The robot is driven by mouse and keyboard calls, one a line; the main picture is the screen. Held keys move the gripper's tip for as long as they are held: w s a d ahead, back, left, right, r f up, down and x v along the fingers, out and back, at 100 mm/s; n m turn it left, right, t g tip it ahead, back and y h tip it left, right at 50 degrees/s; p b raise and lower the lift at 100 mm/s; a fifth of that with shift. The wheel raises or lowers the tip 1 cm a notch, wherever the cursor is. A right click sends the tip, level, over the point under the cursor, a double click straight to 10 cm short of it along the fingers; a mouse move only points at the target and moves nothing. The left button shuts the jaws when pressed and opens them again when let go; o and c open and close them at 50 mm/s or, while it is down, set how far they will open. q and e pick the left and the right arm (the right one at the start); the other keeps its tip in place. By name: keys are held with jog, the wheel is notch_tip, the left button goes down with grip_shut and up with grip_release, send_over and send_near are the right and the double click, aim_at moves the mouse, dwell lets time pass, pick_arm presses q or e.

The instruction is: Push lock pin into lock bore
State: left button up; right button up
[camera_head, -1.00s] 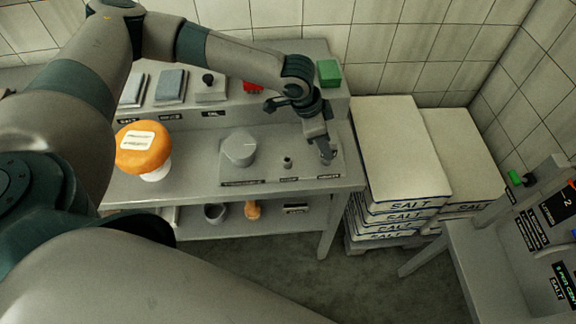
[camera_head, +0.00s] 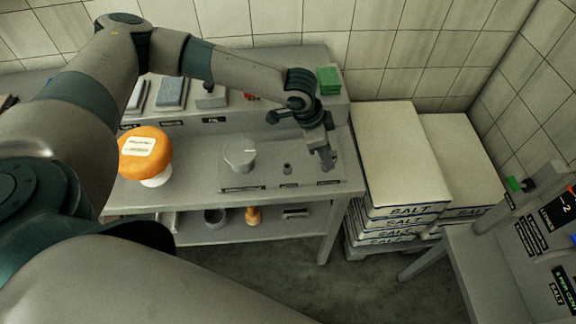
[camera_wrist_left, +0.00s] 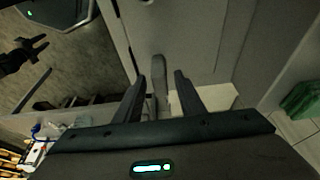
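My left gripper (camera_head: 326,158) reaches down over the right end of the grey bench. In the left wrist view its two dark fingers (camera_wrist_left: 160,88) are apart, with a grey rounded bar (camera_wrist_left: 159,68) between them. I cannot tell whether they touch it, nor whether this bar is the lock pin. A small dark-topped post (camera_head: 287,168) stands left of the gripper above a small label; it may be the lock bore or pin. A dark claw-like shape (camera_wrist_left: 25,50), probably my right gripper, shows at the left of the wrist view.
A grey round knob (camera_head: 240,153) and an orange cheese wheel (camera_head: 146,152) on a white stand are left on the bench (camera_head: 205,185). A green block (camera_head: 329,80) sits on the back ledge. Salt sacks (camera_head: 395,160) are stacked right of the bench.

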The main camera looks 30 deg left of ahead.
dwell(0.5)
pick_arm(q)
grip_shut()
jog(key=shift+r+p, duration=2.75)
jog(key=shift+p, duration=0.25)
jog(key=shift+r, duration=0.15)
jog(key=shift+r, duration=1.4)
